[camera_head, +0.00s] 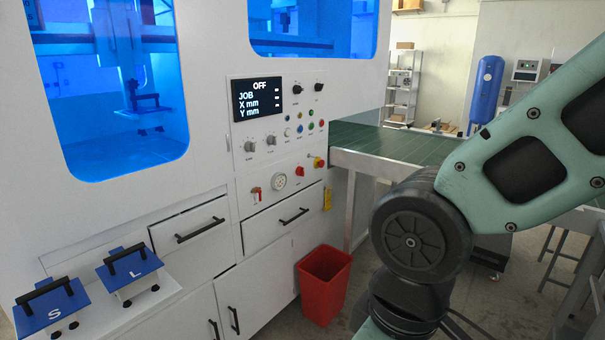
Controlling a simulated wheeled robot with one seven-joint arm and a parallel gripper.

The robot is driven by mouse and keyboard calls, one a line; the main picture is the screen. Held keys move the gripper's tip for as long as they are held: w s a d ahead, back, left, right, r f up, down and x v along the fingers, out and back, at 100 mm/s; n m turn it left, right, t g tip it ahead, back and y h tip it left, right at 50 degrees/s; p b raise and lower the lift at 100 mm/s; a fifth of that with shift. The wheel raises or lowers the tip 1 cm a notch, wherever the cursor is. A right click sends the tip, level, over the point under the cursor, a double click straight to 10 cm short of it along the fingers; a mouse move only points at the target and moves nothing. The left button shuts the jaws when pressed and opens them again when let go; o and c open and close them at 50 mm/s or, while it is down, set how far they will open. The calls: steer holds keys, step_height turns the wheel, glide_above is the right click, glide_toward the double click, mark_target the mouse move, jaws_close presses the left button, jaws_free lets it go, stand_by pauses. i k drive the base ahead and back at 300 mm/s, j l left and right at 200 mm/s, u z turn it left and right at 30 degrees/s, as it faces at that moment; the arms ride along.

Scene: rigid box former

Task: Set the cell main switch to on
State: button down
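The control panel (264,124) is on the front of the white machine, left of centre. Its dark display (257,98) reads OFF, with JOB, X mm and Y mm below. A red-and-yellow switch (319,162) is at the panel's lower right, beside a red button (300,171). Two black knobs (297,89) are at the upper right and two grey knobs (250,146) are below the display. The labels are too small to read, so I cannot tell which control is the main switch. My gripper is out of view; only my green arm shows at right.
A gauge (279,181) and a red-handled valve (256,194) sit below the panel. A red bin (323,284) stands on the floor beneath. A green conveyor (398,143) extends right. Blue plates S (52,309) and L (131,270) rest on a ledge at lower left.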

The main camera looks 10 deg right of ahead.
mark_target(300, 171)
steer(key=i+j+z, duration=0.1)
steer(key=i+z, duration=0.35)
steer(key=i, duration=1.4)
